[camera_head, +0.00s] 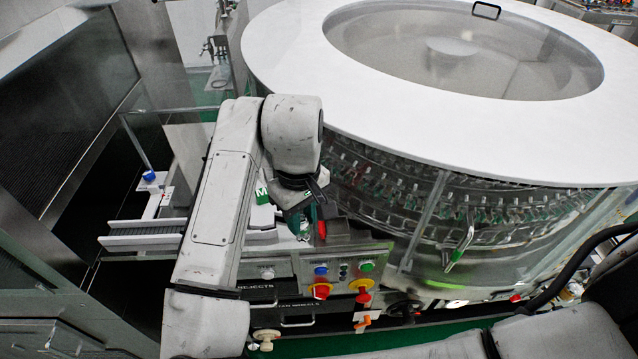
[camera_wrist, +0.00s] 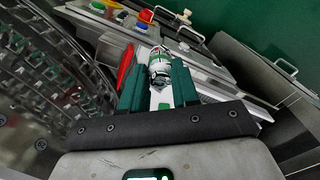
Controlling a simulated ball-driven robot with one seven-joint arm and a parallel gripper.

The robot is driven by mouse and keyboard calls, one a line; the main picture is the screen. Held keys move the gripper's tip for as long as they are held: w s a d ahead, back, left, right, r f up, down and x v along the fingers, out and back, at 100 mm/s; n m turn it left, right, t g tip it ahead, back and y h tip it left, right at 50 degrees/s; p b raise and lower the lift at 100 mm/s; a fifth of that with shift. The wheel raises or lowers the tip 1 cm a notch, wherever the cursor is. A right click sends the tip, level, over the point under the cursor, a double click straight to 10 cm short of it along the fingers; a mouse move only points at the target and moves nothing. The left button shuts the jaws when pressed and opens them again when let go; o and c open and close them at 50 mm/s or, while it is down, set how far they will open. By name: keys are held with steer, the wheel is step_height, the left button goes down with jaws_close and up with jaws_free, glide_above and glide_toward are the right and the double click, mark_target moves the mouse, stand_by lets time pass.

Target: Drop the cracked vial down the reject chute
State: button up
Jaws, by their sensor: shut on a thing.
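My gripper (camera_wrist: 158,84) has its two green fingers shut on a small vial (camera_wrist: 160,62) in the wrist view. The vial is clear and pale with a green band and dark marks, which may be the crack. In the head view my gripper (camera_head: 300,222) hangs low beside the washer, above the control panel; the vial cannot be made out there. The reject chute's opening cannot be clearly made out.
The round washer (camera_head: 440,160) with its white top ring fills the right. The control panel (camera_head: 340,268) carries several coloured buttons and knobs. A red slender thing (camera_head: 321,226) is close beside my gripper. A small conveyor (camera_head: 140,235) lies to the left.

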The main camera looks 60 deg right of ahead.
steer(key=w+a+f+n, duration=0.1)
steer(key=w+a+f, duration=0.1)
steer(key=a+f, duration=0.4)
steer(key=w+a+f+n, duration=0.2)
steer(key=a+f, duration=0.4)
steer(key=f, duration=0.8)
steer(key=shift+w+a+f, duration=0.15)
steer(key=shift+w, duration=0.55)
steer(key=shift+s+a, duration=0.1)
steer(key=shift+a, duration=0.05)
